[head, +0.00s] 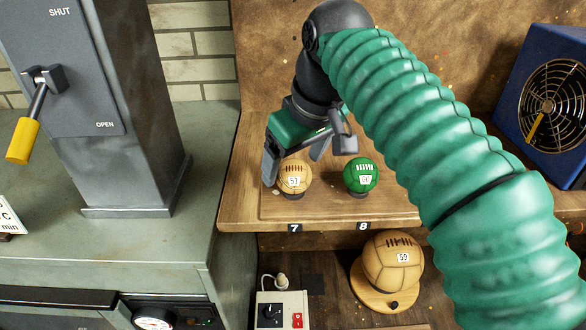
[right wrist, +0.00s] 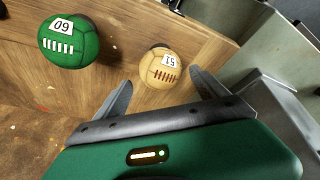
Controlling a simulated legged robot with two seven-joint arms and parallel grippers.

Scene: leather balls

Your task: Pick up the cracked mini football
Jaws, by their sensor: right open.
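A small tan football (head: 294,178) with dark lacing and a white label, apparently 51, sits on a small dark stand above tag 7. It also shows in the right wrist view (right wrist: 162,66). A small green ball (head: 361,175) with white lacing and a numbered label sits to its right, above tag 8; it also shows in the right wrist view (right wrist: 70,40). I cannot make out cracks on either. My right gripper (head: 292,171) is open and empty above the tan ball, its fingers (right wrist: 161,78) on either side, contact unclear. My left gripper is out of view.
The balls stand on a wooden shelf (head: 238,202). Below, a larger tan ball 59 (head: 392,262) rests on a round wooden base (head: 372,290). A grey lever cabinet (head: 100,120) stands left and a blue fan box (head: 550,100) right. A control box (head: 282,310) sits below.

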